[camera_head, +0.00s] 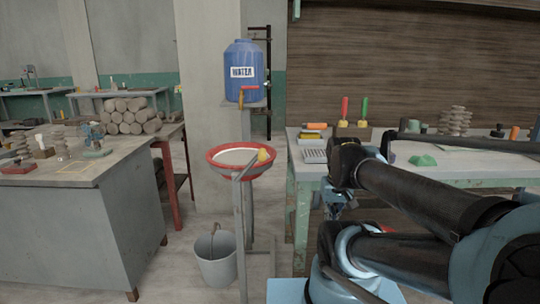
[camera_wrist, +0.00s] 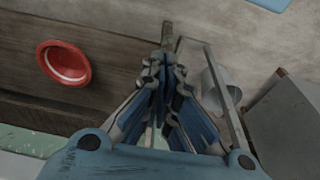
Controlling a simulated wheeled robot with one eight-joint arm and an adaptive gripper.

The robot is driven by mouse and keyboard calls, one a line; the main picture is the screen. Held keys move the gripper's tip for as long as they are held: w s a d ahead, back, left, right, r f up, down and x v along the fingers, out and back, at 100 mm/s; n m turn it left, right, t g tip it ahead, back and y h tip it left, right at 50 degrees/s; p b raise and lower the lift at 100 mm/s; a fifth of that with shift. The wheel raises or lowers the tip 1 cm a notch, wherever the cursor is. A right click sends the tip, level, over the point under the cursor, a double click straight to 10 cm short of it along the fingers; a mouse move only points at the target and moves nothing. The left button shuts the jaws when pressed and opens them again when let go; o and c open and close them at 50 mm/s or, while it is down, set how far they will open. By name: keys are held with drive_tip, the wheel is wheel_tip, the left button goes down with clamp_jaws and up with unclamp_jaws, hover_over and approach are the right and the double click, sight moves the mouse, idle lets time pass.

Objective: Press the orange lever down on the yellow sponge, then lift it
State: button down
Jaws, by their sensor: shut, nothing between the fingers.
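A small orange piece (camera_head: 316,126) lies on the back left of the right-hand workbench, by a flat yellow piece (camera_head: 307,134). They are too small to tell for sure as lever and sponge. An orange-red tap handle (camera_head: 250,88) is on the blue water tank, and another small yellow piece (camera_head: 263,155) is at the basin's right rim. My gripper (camera_head: 337,208) hangs before the workbench's left end, below and in front of the orange piece. The wrist view shows its fingers (camera_wrist: 165,65) together and empty; neither orange nor yellow shows there.
The red-rimmed basin (camera_head: 213,152) stands on a post left of my arm, with a grey bucket (camera_head: 215,268) on the floor below. The workbench (camera_head: 450,180) also carries a rack with red and green handles (camera_head: 352,131) and a green lump (camera_head: 423,160). A grey cabinet (camera_head: 110,225) stands left.

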drive_tip(key=c, duration=2)
unclamp_jaws()
drive_tip(key=shift+s+f, duration=0.25)
drive_tip(key=shift+f, duration=0.1)
drive_tip(key=o, duration=0.4)
drive_tip(key=shift+w+r, duration=0.1)
drive_tip(key=shift+r, duration=0.15)
drive_tip(key=o, duration=1.3)
drive_tip(key=w+r, duration=0.1)
drive_tip(key=r, duration=0.1)
drive_tip(key=w+r, duration=0.2)
drive_tip(key=r, duration=0.1)
drive_tip(key=w+r, duration=0.1)
drive_tip(key=r, duration=0.1)
drive_tip(key=shift+w+d+r, duration=0.1)
drive_tip(key=shift+w+r, duration=0.15)
wheel_tip(320, 180, up, 32)
drive_tip(key=g, duration=0.2)
hover_over(312, 127)
drive_tip(key=w+d, duration=0.2)
drive_tip(key=f, duration=1.7)
drive_tip(key=shift+s+d, duration=0.15)
drive_tip(key=shift+s, duration=0.1)
